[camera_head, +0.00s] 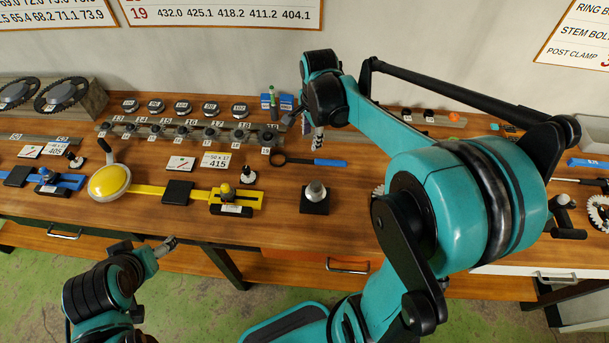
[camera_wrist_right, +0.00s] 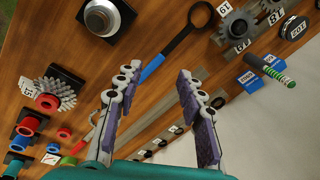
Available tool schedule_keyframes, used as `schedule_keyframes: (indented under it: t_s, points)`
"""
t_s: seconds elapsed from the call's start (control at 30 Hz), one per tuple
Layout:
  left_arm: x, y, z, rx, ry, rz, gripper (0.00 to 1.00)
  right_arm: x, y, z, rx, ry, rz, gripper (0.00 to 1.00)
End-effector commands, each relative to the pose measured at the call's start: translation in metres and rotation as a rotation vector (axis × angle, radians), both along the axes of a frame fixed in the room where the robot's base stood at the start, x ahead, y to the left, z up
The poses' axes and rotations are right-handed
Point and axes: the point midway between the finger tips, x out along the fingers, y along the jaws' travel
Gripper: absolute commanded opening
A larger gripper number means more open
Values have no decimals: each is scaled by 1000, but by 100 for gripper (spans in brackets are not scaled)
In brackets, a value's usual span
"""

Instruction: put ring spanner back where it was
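The ring spanner lies flat on the wooden bench, with a dark ring (camera_head: 278,159) at the left and a blue handle (camera_head: 328,162) at the right. It also shows in the right wrist view, its ring (camera_wrist_right: 200,15) at the top and its blue handle (camera_wrist_right: 152,68) beyond the fingertips. My right gripper (camera_head: 307,128) hangs above and behind the spanner, near the rail of small gears. In the wrist view its fingers (camera_wrist_right: 157,70) are apart with nothing between them. My left gripper (camera_head: 167,246) is low, in front of the bench edge; its finger opening is unclear.
A rail of numbered gears (camera_head: 190,132) runs behind the spanner. A black block with a round metal knob (camera_head: 315,193) stands in front of it. Blue boxes and a green-striped stick (camera_head: 273,98) stand near the wall. A yellow tool (camera_head: 150,188) lies to the left.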

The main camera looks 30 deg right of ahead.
Motion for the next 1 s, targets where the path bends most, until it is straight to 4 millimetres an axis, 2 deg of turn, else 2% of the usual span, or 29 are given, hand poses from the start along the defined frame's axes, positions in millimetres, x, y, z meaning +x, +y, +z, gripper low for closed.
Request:
schedule_keyframes:
  t_s: [0.03,0.2,0.4,0.5,0.7,1.0]
  points:
    - [0,0,0,0,0,0,77,-18,16,10,-31,-37,142,39]
    - [0,0,0,0,0,0,77,-68,54,29,-174,-162,637,39]
    - [0,0,0,0,0,0,77,-119,87,26,-389,-277,1142,39]
    - [0,0,0,0,0,0,77,-135,96,20,-480,-310,1312,39]
    - [0,0,0,0,0,0,77,-147,103,14,-569,-336,1459,39]
    - [0,0,-1,0,0,0,77,-147,103,13,-573,-335,1467,39]
